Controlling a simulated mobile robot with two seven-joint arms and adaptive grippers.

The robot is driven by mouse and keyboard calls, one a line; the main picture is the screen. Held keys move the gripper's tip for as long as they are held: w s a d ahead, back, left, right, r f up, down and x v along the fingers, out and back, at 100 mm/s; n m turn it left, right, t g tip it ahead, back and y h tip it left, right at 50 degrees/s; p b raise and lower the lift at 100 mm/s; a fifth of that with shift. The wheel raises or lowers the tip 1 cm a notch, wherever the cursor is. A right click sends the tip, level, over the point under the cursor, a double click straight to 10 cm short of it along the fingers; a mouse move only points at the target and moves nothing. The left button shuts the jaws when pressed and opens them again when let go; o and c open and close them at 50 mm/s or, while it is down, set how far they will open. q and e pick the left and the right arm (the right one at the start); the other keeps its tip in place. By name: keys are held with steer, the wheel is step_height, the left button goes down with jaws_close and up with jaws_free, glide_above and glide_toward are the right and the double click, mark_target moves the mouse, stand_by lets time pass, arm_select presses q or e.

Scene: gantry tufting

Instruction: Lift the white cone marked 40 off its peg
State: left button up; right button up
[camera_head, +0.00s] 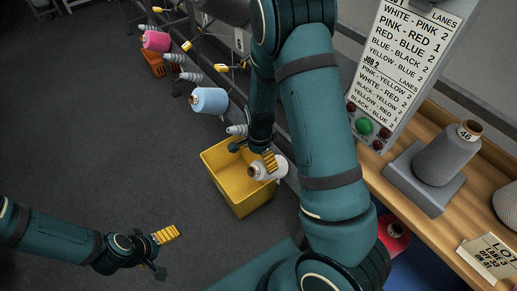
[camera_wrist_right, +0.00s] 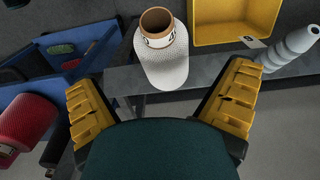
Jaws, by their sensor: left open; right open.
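A white cone (camera_head: 270,170) with a brown core sits beside the yellow crate in the head view, partly hidden by my right gripper (camera_head: 256,157). In the right wrist view the white cone (camera_wrist_right: 166,62) stands upright beyond and between the open yellow fingers of my right gripper (camera_wrist_right: 163,80), apart from both. Its label is too small to read surely, and its peg is hidden inside it. My left gripper (camera_head: 164,252) is open and empty, low over the floor at the left.
A yellow crate (camera_head: 222,180) is beside the white cone. Blue (camera_head: 209,101) and pink (camera_head: 156,41) cones hang farther along the rack. A red cone (camera_wrist_right: 28,120) is left in the wrist view.

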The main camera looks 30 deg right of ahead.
mark_target(259, 166)
step_height(259, 166, down, 9)
steer(key=shift+w+r+b, duration=0.1)
steer(key=shift+r+b, duration=0.1)
steer(key=shift+b, duration=0.45)
steer(key=c, duration=1.2)
steer(key=o, duration=0.7)
steer(key=c, duration=0.7)
steer(key=shift+o, duration=0.2)
steer(key=shift+r, duration=0.1)
steer(key=shift+a, duration=0.1)
